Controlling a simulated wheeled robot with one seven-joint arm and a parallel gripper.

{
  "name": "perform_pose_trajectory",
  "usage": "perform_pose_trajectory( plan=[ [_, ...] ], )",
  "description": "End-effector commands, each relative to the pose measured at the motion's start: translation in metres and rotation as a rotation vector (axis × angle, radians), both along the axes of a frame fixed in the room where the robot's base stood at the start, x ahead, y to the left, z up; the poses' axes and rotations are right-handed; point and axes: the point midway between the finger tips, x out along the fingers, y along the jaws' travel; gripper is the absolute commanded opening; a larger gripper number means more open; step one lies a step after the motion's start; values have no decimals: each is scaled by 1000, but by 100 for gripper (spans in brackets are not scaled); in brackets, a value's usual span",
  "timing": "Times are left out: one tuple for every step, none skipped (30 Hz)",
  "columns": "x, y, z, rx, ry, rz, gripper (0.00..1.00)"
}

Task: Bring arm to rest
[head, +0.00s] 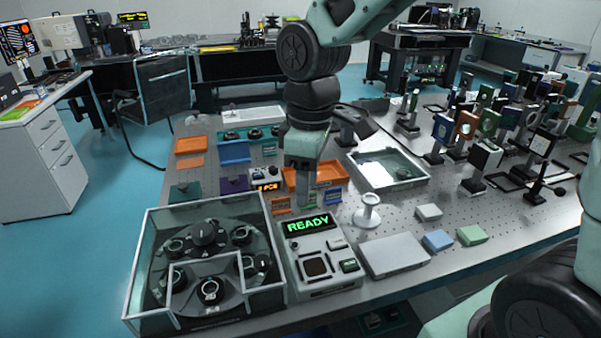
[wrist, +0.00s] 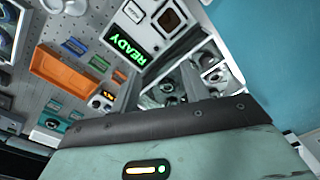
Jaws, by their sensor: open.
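My arm hangs down in the middle of the head view, with my gripper (head: 304,200) pointing down over the table behind the device with the green READY display (head: 307,224). In the wrist view my gripper (wrist: 160,78) has its two fingers apart with nothing between them. The READY device (wrist: 127,47) shows beyond the fingers there. The fingertips are small in the head view, and I cannot tell their exact height above the table.
A glass-walled case (head: 150,270) with a round carousel stands front left. An orange bin (head: 325,174), a white spool-shaped stand (head: 368,212) and a grey flat box (head: 394,255) are close by. Optical mounts (head: 466,124) crowd the right. The perforated table (head: 455,225) has bare patches front right.

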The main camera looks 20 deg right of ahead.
Motion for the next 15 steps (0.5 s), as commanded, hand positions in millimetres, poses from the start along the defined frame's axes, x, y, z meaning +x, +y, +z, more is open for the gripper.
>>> perform_pose_trajectory(
  plan=[
    [0, 0, 0, 0, 0, 0, 46],
    [0, 0, 0, 0, 0, 0, 46],
    [0, 0, 0, 0, 0, 0, 46],
    [0, 0, 0, 0, 0, 0, 46],
    [-1, 1, 0, 0, 0, 0, 46],
    [-5, 3, 0, 0, 0, -2, 46],
    [-9, 7, -1, 1, 1, -5, 46],
    [-16, 11, -2, 1, 1, -11, 46],
    [-29, 19, -3, 1, 1, -22, 46],
    [-40, 24, -5, 2, 2, -33, 46],
    [-53, 30, -6, 3, 1, -47, 46],
    [-71, 37, -9, 4, 3, -70, 46],
    [-84, 42, -12, 6, 3, -87, 46],
    [-97, 45, -14, 8, 4, -106, 46],
    [-113, 48, -17, 10, 4, -129, 46]
  ],
)
